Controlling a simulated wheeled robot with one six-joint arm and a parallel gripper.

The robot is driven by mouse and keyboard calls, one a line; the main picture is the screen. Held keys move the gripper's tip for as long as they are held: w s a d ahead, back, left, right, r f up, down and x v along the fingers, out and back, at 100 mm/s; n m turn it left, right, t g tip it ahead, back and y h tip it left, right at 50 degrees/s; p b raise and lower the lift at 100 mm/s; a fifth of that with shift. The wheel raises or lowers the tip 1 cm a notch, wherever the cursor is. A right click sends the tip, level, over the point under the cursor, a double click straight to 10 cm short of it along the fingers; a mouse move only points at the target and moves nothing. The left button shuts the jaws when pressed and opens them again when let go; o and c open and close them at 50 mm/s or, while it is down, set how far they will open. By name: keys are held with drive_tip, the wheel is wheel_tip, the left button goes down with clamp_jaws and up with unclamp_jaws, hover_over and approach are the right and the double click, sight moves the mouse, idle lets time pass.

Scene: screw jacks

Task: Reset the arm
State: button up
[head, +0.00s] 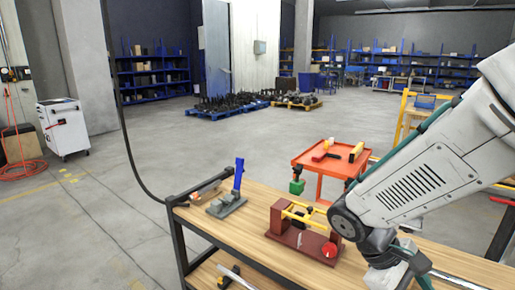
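My arm comes in from the right edge and slants down to the left over the wooden bench (250,235). Its joint hangs over the bench, just right of a dark red screw-jack fixture (282,232) with a yellow frame, and hides part of it. The last visible links run out at the bottom edge. My gripper's fingers do not show, so I cannot see whether they hold anything.
A blue-handled clamp (238,178) on a grey base stands at the bench's left. An orange cart (325,162) with small parts is behind the bench. A white cabinet (63,128) stands at far left. Blue shelves (152,75) line the back. The floor at left is open.

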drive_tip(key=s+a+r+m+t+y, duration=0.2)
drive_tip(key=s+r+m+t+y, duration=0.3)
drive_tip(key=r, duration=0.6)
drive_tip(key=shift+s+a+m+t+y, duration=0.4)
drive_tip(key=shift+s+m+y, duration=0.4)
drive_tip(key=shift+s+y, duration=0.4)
